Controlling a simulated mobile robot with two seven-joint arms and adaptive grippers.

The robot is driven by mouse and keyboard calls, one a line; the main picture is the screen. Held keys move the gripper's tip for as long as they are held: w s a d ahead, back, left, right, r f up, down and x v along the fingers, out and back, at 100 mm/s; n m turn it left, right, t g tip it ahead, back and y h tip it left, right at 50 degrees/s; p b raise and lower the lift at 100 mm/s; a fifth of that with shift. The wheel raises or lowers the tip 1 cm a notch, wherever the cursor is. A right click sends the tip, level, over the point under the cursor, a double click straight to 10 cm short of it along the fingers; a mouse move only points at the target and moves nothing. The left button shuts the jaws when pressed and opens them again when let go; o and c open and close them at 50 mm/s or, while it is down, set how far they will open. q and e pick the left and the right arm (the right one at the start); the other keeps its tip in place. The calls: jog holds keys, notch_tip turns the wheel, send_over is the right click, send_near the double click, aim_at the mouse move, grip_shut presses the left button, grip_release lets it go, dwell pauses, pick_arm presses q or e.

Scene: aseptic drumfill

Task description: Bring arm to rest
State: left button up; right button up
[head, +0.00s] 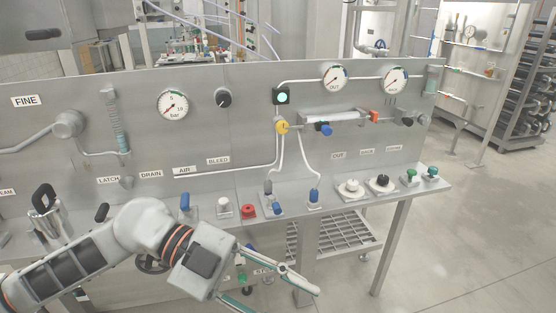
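My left arm comes in from the lower left, in front of the panel's ledge. My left gripper (280,300) points to the lower right, in front of the ledge and over the floor side. Its two fingers are spread apart and nothing shows between them. The lower finger runs out of the picture at the bottom edge. The gripper appears apart from the controls on the ledge. My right gripper is not in view.
A steel panel (60,140) carries gauges (172,104), a green light (283,97) and a yellow knob (282,127). Its ledge (335,207) holds a red button (248,211), blue levers and several knobs. A grated shelf (345,234) sits below. The floor (480,240) at right is clear.

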pick_arm(q)
jog(key=w+r+n+t+h, duration=0.5)
jog(key=w+n+t+h, duration=0.2)
jog(key=w+t+h, duration=0.15)
jog(key=w+a+f+n+t+y, duration=0.4)
jog(key=a+f+n+t+y, duration=0.15)
jog(key=f+n, duration=0.2)
jog(key=w+a+f+n+t+y, duration=0.4)
jog(key=f+n+t, duration=0.2)
jog(key=f+t, duration=0.15)
jog(key=s+a+f+n+g+y, duration=0.1)
jog(key=s+a+f+g+y, duration=0.1)
jog(key=f, duration=0.8)
jog(key=s+a+f+n+g+y, duration=0.1)
jog(key=s+a+f+g+y, duration=0.1)
jog(key=s+a+f+y, duration=0.2)
jog(key=s+a+f+n+g+y, duration=0.2)
jog(key=s+a+f, duration=0.4)
jog(key=f, duration=1)
jog(key=s+y, duration=0.1)
jog(key=s, duration=0.2)
jog(key=shift+a+y, duration=0.25)
jog(key=shift+y, duration=0.15)
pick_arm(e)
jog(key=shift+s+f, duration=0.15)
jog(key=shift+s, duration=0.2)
pick_arm(q)
jog(key=shift+f, duration=0.1)
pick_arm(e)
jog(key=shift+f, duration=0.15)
